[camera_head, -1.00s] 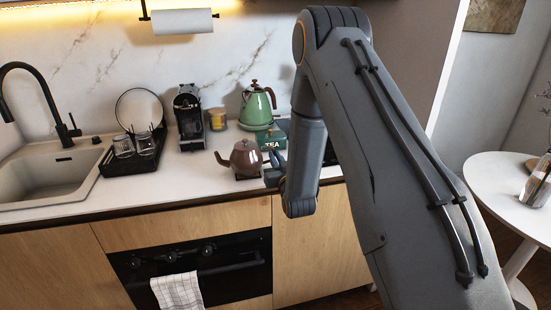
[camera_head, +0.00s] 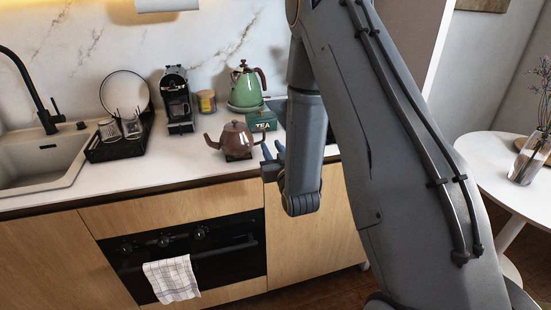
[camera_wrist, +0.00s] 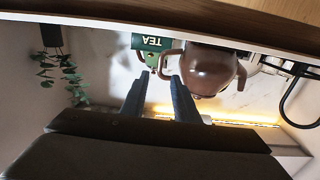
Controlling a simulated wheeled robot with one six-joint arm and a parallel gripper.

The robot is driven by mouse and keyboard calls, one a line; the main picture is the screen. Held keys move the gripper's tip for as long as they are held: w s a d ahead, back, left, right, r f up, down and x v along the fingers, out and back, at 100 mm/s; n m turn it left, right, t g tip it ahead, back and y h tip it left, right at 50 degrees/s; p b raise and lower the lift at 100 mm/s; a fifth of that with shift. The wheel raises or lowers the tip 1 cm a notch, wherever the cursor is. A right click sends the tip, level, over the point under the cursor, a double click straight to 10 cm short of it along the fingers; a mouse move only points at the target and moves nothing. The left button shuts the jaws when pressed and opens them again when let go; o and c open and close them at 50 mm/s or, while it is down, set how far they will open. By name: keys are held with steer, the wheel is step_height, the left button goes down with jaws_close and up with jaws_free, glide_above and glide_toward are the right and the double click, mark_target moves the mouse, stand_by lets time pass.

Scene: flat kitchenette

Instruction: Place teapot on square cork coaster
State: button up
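The brown teapot (camera_head: 236,139) stands upright on the counter, its spout to the left and its handle to the right. A small dark brown square base (camera_head: 238,156) shows under it, apparently the cork coaster; its edges are mostly hidden. My gripper (camera_head: 270,153) is just right of and in front of the handle. In the upside-down wrist view, the teapot (camera_wrist: 208,70) is beyond my gripper (camera_wrist: 159,76). The two fingers are apart with nothing between them, and the handle lies just past their tips.
The green TEA box (camera_head: 262,121) is close behind the teapot's handle, with a green kettle (camera_head: 246,88) further back. A coffee machine (camera_head: 177,99), a candle jar (camera_head: 207,101) and a black dish rack (camera_head: 121,148) stand left. The counter front (camera_head: 180,160) is clear.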

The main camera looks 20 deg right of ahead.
steer(key=s+a+g, duration=0.2)
steer(key=s+g, duration=1.4)
steer(key=s, duration=1.4)
steer(key=shift+s+f+g+b, duration=0.2)
steer(key=shift+f+g+b, duration=0.15)
steer(key=shift+g+b, duration=0.1)
steer(key=shift+a, duration=0.1)
